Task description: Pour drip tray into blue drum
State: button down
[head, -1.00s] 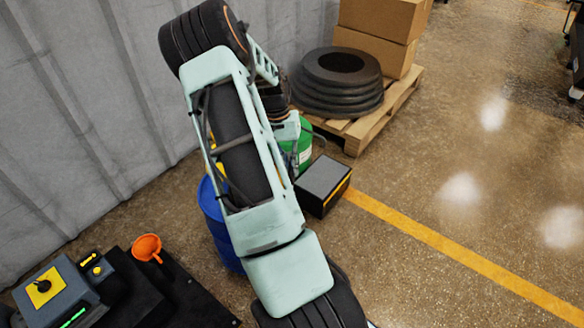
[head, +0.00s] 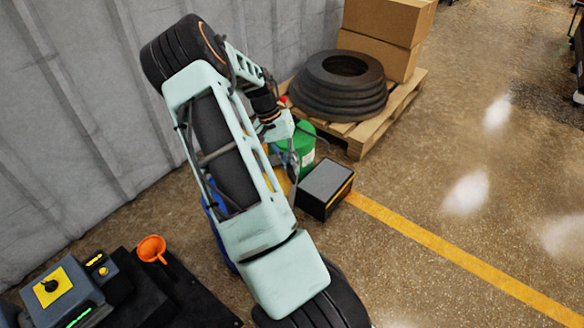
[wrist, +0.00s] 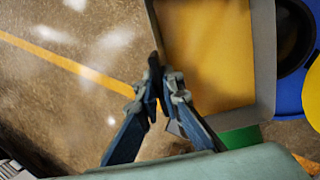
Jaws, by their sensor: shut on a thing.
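The drip tray (wrist: 264,60) shows in the wrist view with a grey rim and a yellow-orange inside. My gripper (wrist: 156,85) is shut on its left rim. The blue drum (wrist: 290,103) is at the right edge of that view, just beyond the tray's right rim, with a dark round opening and a yellow disc on top. In the head view my arm hides most of the blue drum (head: 216,200); only a blue strip shows left of the arm. The tray's contents and tilt are hard to tell.
A green container (head: 306,145) stands behind the arm, next to a black box with a grey top (head: 326,180). A pallet (head: 402,100) holds black rings and cartons. An orange funnel (head: 151,248) lies on a dark mat at lower left.

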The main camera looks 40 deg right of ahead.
jog(key=shift+w+a+r+g+h+p, duration=0.25)
jog(key=shift+w+r+g+h+p, duration=0.15)
jog(key=shift+r, duration=0.2)
jog(key=shift+w+a+r+g+h+p, duration=0.3)
jog(key=shift+r+g+p, duration=0.1)
jog(key=shift+r, duration=0.15)
jog(key=shift+w+a+r+g+h+p, duration=0.4)
jog(key=shift+w+r+g+p, duration=0.15)
jog(key=shift+r+g+p, duration=0.1)
dwell(0.4)
jog(key=shift+w+a+r, duration=0.15)
jog(key=shift+r, duration=0.05)
jog(key=shift+w+a+r+g+h, duration=0.25)
jog(key=shift+w+r+g+h, duration=0.05)
jog(key=shift+w+g, duration=0.05)
jog(key=shift+w+a+r, duration=0.15)
jog(key=shift+w, duration=0.05)
jog(key=shift+w+a+r+m+g+h+b, duration=0.15)
jog(key=shift+w+a+r+g+h+b, duration=0.25)
jog(key=shift+w+a+g, duration=0.15)
jog(key=shift+w+a+r+m+g+h+b, duration=0.15)
jog(key=shift+w+a+r+g+h+b, duration=0.2)
jog(key=shift+w+g, duration=0.25)
dwell(1.0)
jog(key=shift+w+a, duration=0.15)
dwell(0.8)
